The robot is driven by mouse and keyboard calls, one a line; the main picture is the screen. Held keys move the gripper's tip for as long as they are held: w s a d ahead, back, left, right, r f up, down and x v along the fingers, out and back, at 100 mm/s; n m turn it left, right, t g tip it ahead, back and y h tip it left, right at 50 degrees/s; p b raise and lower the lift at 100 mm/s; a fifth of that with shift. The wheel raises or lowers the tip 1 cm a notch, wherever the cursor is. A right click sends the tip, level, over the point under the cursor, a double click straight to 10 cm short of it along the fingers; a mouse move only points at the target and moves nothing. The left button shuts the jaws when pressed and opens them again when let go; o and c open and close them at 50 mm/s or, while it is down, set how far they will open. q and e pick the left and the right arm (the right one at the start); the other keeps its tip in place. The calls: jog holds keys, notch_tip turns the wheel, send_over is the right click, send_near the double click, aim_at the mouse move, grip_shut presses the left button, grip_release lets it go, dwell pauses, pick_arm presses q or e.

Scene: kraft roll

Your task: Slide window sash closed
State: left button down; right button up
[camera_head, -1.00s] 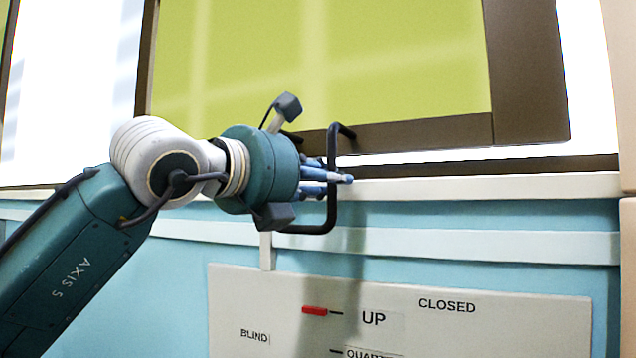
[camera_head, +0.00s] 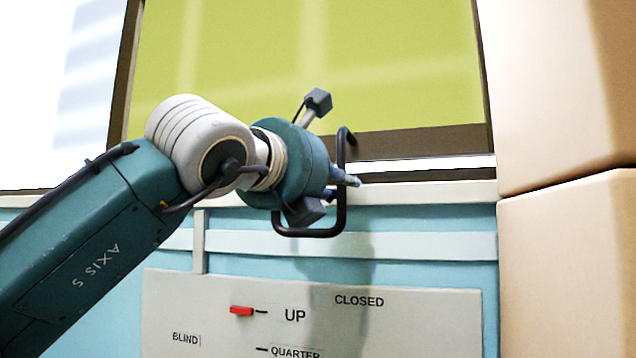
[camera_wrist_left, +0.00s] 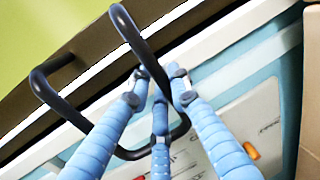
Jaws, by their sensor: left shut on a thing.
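The window sash has a yellow-green pane (camera_head: 320,70) in a brown frame (camera_head: 420,140). A black bar handle (camera_head: 341,190) stands out from the sash's lower edge. My left gripper (camera_head: 345,180) is at this handle, with its blue fingers shut on it. In the left wrist view the blue fingers (camera_wrist_left: 160,100) close around the black handle (camera_wrist_left: 130,30), which loops past them. My right gripper is not in view.
Stacked tan boxes (camera_head: 570,90) stand close on the right, overlapping the right end of the window in view. Below the pale sill (camera_head: 430,192) is a panel (camera_head: 400,325) with a red slider (camera_head: 241,310) at UP and the word CLOSED.

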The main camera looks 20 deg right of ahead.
pick_arm(q)
jog(key=shift+s+d, duration=0.5)
jog(key=c, duration=1.9)
grip_release()
jog(key=shift+o, duration=1.3)
jog(key=shift+a, duration=0.1)
jog(key=v, duration=1.1)
jog(key=shift+s+a, duration=0.25)
jog(key=shift+a, duration=0.1)
